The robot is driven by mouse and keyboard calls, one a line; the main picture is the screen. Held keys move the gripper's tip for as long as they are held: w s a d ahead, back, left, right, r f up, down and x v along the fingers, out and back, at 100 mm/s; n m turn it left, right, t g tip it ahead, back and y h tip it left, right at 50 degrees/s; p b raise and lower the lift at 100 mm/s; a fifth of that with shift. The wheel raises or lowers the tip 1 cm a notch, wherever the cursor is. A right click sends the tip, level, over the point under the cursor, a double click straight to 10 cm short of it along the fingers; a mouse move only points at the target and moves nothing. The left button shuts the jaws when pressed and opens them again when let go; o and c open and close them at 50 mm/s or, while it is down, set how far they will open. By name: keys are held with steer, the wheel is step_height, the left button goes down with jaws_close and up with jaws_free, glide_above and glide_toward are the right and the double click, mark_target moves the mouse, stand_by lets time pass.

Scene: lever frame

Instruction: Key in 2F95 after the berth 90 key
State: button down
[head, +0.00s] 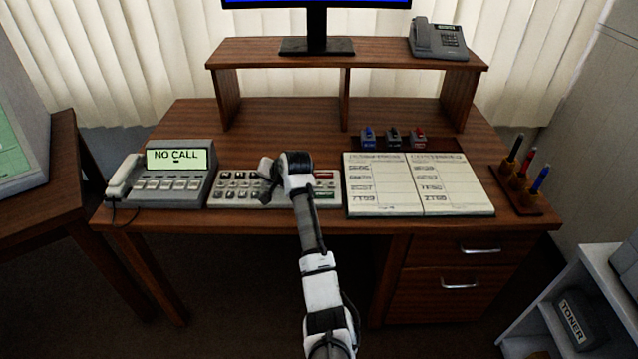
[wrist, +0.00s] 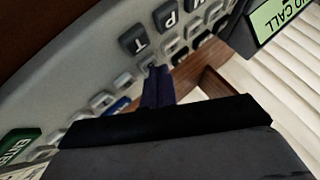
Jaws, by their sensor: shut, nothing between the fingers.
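The grey key panel (head: 227,188) lies on the desk, with rows of keys and a red key (head: 324,175) at its right end. My arm hides part of its middle and right. My gripper (head: 264,196) is shut and empty over the panel's middle. In the wrist view the dark fingers (wrist: 154,76) point at the panel, close to light keys; I cannot tell whether they touch one. Dark keys lettered T (wrist: 137,41) and P (wrist: 167,17) and a green ENTER key (wrist: 18,144) show there. The berth labels are too small to read.
A desk phone (head: 178,158) left of the panel displays "NO CALL". An open ledger (head: 416,185) lies right of the panel, with several stamps (head: 393,137) behind it and pens in a holder (head: 518,180) at far right. A riser (head: 345,57) with a monitor and telephone stands behind.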

steer(key=shift+r+p, duration=0.45)
steer(key=shift+r, duration=0.2)
steer(key=shift+r, duration=0.1)
step_height(320, 180, up, 5)
steer(key=p, duration=0.4)
steer(key=shift+d, duration=0.1)
stand_by(2.1)
